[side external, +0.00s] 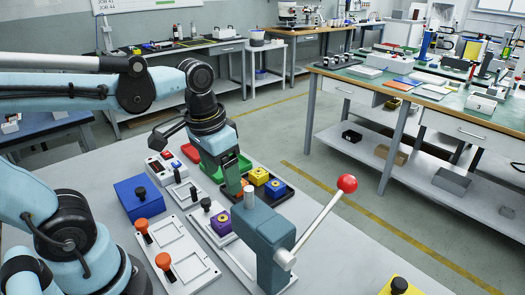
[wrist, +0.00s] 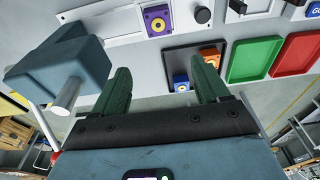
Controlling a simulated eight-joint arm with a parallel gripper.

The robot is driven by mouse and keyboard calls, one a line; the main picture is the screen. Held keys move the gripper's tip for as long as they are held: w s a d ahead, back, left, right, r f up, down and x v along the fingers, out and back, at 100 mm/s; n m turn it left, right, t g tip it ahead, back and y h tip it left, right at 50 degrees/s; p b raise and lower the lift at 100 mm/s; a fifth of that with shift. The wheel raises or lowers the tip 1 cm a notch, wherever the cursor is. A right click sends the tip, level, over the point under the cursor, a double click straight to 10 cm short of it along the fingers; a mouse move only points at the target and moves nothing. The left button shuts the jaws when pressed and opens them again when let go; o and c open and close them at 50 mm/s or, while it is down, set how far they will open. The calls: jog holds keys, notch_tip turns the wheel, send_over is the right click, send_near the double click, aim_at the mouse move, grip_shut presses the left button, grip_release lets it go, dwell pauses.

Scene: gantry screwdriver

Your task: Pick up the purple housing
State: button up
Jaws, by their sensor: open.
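The purple housing (side external: 221,223), a small block with a yellow ring on top, sits in a pale fixture beside the teal press. It also shows in the wrist view (wrist: 157,20), at the top middle, beyond my fingertips. My gripper (side external: 234,190) points down near the black tray, apart from the purple housing. In the wrist view its two green fingers (wrist: 161,68) stand wide apart with nothing held between them. In the side view the fingers overlap, so the gap is hidden.
The black tray (wrist: 168,59) holds a blue housing (wrist: 181,83) and an orange housing (wrist: 210,55), partly behind a finger. A green tray (wrist: 255,59) and red tray (wrist: 297,54) lie alongside. The teal press (side external: 268,235) has a red-knobbed lever (side external: 347,184) sticking out.

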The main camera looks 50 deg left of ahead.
aim_at(223, 218)
jog(key=shift+g, duration=0.9)
jog(key=shift+s+f, duration=0.2)
jog(key=shift+f, duration=2.65)
jog(key=shift+s+f, duration=0.15)
jog(key=shift+f, duration=2.65)
jog(key=shift+c, duration=0.3)
jog(key=c, duration=1.3)
jog(key=shift+o, duration=0.2)
jog(key=shift+r, duration=0.15)
